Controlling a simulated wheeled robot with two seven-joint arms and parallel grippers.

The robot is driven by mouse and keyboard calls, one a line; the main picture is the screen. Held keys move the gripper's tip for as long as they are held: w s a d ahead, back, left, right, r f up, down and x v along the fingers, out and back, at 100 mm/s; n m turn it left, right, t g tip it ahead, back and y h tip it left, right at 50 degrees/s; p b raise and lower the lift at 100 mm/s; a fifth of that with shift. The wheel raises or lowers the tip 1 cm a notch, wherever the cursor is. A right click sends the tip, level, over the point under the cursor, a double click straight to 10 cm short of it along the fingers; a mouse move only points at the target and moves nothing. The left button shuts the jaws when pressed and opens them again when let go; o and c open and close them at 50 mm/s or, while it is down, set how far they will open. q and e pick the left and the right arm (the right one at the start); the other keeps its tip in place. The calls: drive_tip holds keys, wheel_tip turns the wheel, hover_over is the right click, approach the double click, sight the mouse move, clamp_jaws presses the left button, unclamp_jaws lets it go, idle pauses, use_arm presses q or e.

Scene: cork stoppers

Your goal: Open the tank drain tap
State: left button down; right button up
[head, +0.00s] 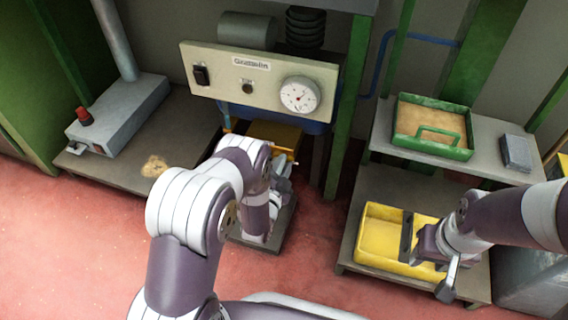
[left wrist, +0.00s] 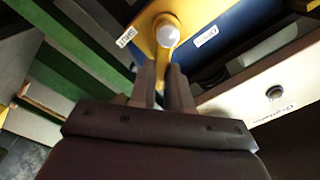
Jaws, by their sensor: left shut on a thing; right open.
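The blue tank (head: 318,127) sits under the cream control panel with its gauge. A yellow plate (head: 275,134) is on its underside and fills the top of the left wrist view (left wrist: 150,20), with a white round knob (left wrist: 168,34) on it. A narrow yellow tap lever (left wrist: 163,62) runs from the knob down between the fingers of my left gripper (left wrist: 162,88). This gripper is shut on the lever; its fingertips are partly hidden in the head view, behind my arm. My right gripper (head: 408,240) is open over the yellow tray (head: 375,262), apart from the tank.
The cream panel (head: 262,82) overhangs the tank, and a green post (head: 349,105) stands to its right. A green tray (head: 432,118) and a grey block (head: 516,152) are on the right shelf. A grey device with a red button (head: 118,112) stands left. Red floor is clear in front.

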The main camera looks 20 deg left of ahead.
idle(0.3)
use_arm(q)
drive_tip(key=c, duration=1.1)
unclamp_jaws()
drive_tip(key=s+p, duration=0.2)
drive_tip(key=s, duration=0.2)
drive_tip(key=s+p, duration=0.2)
drive_tip(key=s, duration=0.2)
drive_tip(key=s+p, duration=0.1)
drive_tip(key=s, duration=0.3)
drive_tip(key=shift+s+a+p, duration=0.25)
drive_tip(key=shift+s+p, duration=0.1)
drive_tip(key=shift+p, duration=0.05)
